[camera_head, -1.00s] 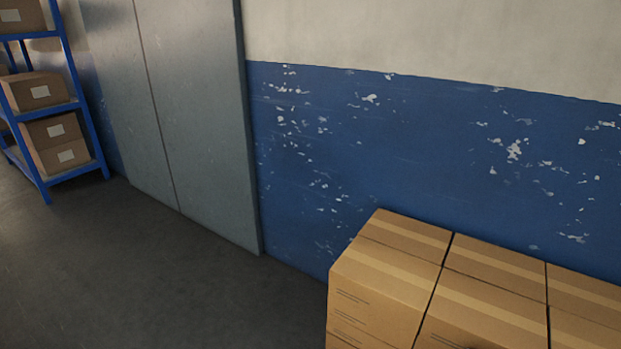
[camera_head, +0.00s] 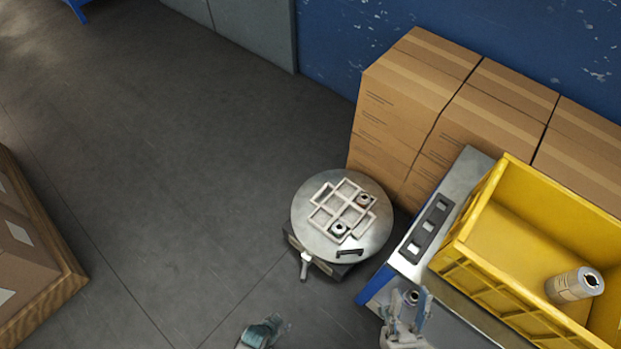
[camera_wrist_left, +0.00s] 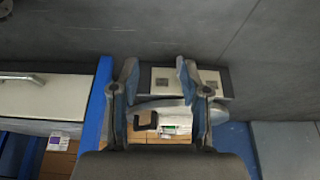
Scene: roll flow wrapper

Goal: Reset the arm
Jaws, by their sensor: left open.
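My right gripper (camera_head: 408,303) is at the bottom of the head view, over the near edge of the metal machine top. Its fingers show some distance apart. A small round grey piece with a dark hole shows between them; whether it is held or lies behind them cannot be told. My left gripper (camera_head: 262,330) shows only in part at the bottom edge of the head view, over the floor. In the left wrist view its two fingers (camera_wrist_left: 157,70) stand wide apart, with nothing between the tips.
A round stand (camera_head: 303,226) carries a light divided tray (camera_head: 322,217) with small round parts. A yellow crate (camera_head: 463,262) holding a roll (camera_head: 574,286) sits on the metal top. Cartons (camera_head: 400,105) line the wall. Open floor (camera_head: 170,180) lies left of the stand.

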